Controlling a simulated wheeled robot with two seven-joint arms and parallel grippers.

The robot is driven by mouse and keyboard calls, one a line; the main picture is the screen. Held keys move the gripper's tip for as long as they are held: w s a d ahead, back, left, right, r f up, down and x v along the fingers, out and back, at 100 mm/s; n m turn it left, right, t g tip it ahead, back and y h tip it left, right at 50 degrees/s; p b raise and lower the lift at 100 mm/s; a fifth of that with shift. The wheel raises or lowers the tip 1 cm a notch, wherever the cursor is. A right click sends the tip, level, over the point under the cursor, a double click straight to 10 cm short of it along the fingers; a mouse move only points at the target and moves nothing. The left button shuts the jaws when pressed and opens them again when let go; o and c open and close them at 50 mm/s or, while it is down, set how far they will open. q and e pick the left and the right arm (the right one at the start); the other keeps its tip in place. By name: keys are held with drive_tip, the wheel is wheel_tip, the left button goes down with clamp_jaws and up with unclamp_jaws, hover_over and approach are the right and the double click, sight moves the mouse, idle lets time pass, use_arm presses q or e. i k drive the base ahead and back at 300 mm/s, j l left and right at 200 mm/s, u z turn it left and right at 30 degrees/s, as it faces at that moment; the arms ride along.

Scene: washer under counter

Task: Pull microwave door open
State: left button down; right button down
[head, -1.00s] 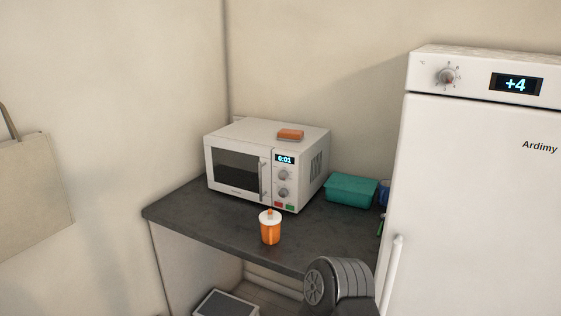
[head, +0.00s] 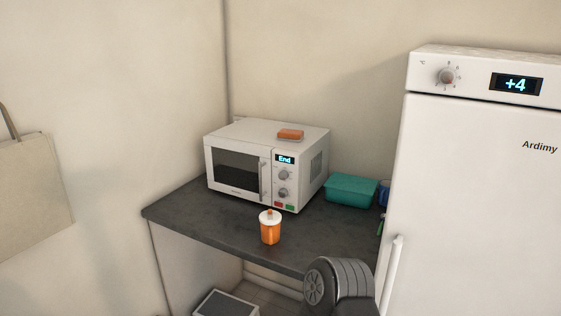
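The white microwave (head: 223,137) stands on the dark counter, toward the back corner. Its door (head: 236,170) with a dark window is shut. The vertical door handle (head: 263,180) is at the door's right edge, beside the control panel (head: 284,182). The panel's display (head: 285,159) reads "End". A dark grey part of my arm shows at the bottom of the view, in front of the counter. Neither of my grippers is in view, and nothing touches the microwave door.
An orange cup with a white lid (head: 270,228) stands on the counter (head: 200,218) in front of the microwave. A brown block (head: 290,134) lies on top of the microwave. A teal container (head: 351,190) is to its right, then a white fridge (head: 475,190).

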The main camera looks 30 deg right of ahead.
sight(240, 168)
drive_tip(key=i+j, duration=0.2)
drive_tip(key=i, duration=0.25)
drive_tip(key=i+j, duration=0.2)
drive_tip(key=i, duration=0.2)
drive_tip(key=i+j, duration=0.2)
drive_tip(key=i, duration=0.25)
drive_tip(key=z, duration=1.7)
